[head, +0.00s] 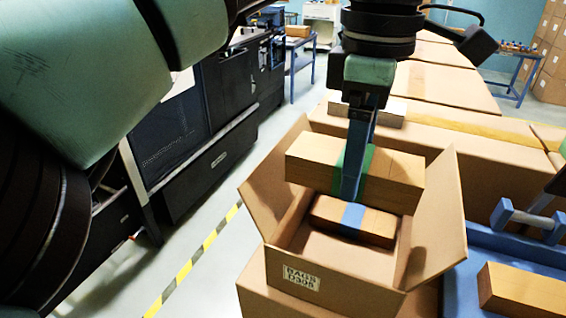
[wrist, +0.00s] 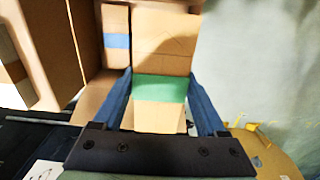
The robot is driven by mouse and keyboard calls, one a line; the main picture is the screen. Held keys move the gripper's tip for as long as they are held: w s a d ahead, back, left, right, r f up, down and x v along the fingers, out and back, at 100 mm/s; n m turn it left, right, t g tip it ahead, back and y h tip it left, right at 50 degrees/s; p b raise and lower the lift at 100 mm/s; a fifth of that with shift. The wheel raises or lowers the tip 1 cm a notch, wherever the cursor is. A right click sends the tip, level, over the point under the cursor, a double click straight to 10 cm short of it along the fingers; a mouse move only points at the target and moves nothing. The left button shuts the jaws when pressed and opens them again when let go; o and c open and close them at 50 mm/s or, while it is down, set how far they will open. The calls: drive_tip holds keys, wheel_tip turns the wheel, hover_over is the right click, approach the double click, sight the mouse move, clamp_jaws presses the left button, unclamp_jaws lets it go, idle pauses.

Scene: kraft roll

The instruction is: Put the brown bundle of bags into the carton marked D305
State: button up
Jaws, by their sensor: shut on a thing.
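My gripper (head: 352,185) is shut on a brown bundle of bags (head: 398,178) with a green band. It holds the bundle above the open carton marked D305 (head: 335,283), at the level of the raised flaps. In the wrist view the bundle (wrist: 165,45) sits between the two blue fingers (wrist: 160,95). Another brown bundle with a blue band (head: 372,221) lies inside the carton, below the held one. It also shows in the wrist view (wrist: 116,22). The held bundle hides the carton's back part.
A blue tray (head: 520,248) with a brown bundle (head: 525,290) is at the right. More cartons (head: 430,125) stand behind. A dark machine (head: 190,145) is on the left, beyond floor marked with yellow and black tape (head: 185,270).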

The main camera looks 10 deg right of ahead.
drive_tip(key=f, duration=0.4)
drive_tip(key=f+p, duration=0.1)
drive_tip(key=f, duration=0.7)
drive_tip(key=shift+s+f+p, duration=0.25)
drive_tip(key=shift+p, duration=0.15)
drive_tip(key=shift+f+p, duration=0.3)
drive_tip(key=shift+f, duration=2.6)
drive_tip(key=o, duration=1.4)
drive_tip(key=shift+o, duration=0.2)
wheel_tip(320, 180, up, 12)
drive_tip(key=b, duration=0.1)
drive_tip(key=shift+r+b, duration=0.2)
drive_tip(key=shift+b, duration=0.2)
